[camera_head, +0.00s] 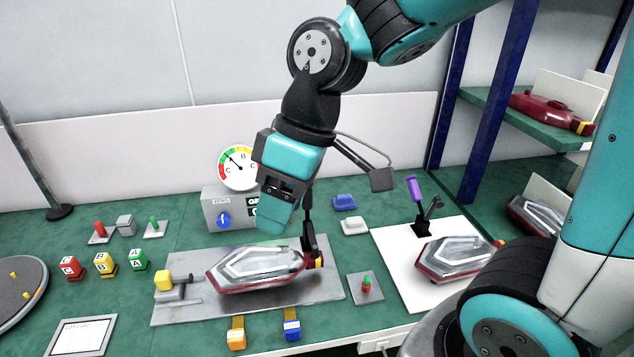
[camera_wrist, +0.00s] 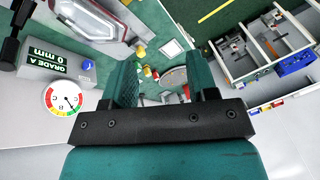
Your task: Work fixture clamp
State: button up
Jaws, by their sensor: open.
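A tail lamp (camera_head: 258,268) with a clear lens and dark red rim lies on the grey fixture plate (camera_head: 205,314). It also shows at the top of the wrist view (camera_wrist: 90,20). A black clamp (camera_head: 310,238) stands at the lamp's right end, with its black upper part upright. A yellow-tipped stop (camera_head: 164,281) is at the plate's left. My gripper (camera_head: 270,225) points down above the lamp, left of the clamp's upright part and apart from the lamp. In the wrist view my gripper (camera_wrist: 163,70) has its two fingers apart, with nothing held between them.
A second lamp (camera_head: 455,257) lies on a white board (camera_head: 405,280) beside a purple-handled clamp (camera_head: 418,203). A dial gauge (camera_head: 238,167) and its grey box stand behind my gripper. Coloured blocks (camera_head: 104,264) sit left. Shelves (camera_head: 525,120) stand right.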

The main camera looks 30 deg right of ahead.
jog(key=w+d+r+n+p, duration=0.1)
jog(key=w+d+n+p, duration=0.15)
jog(key=w+d, duration=0.75)
jog(key=t+p, duration=0.1)
jog(key=p, duration=0.2)
send_over(307, 203)
jog(key=s, duration=0.4)
notch_tip(307, 203, down, 2)
jog(key=w+d+f+n+p, duration=0.2)
jog(key=w+d+f, duration=0.15)
jog(key=d, duration=0.25)
jog(key=p+x, duration=0.4)
jog(key=x, duration=1.2)
jog(key=shift+a+f, duration=0.1)
jog(key=shift+f, duration=0.25)
grip_shut()
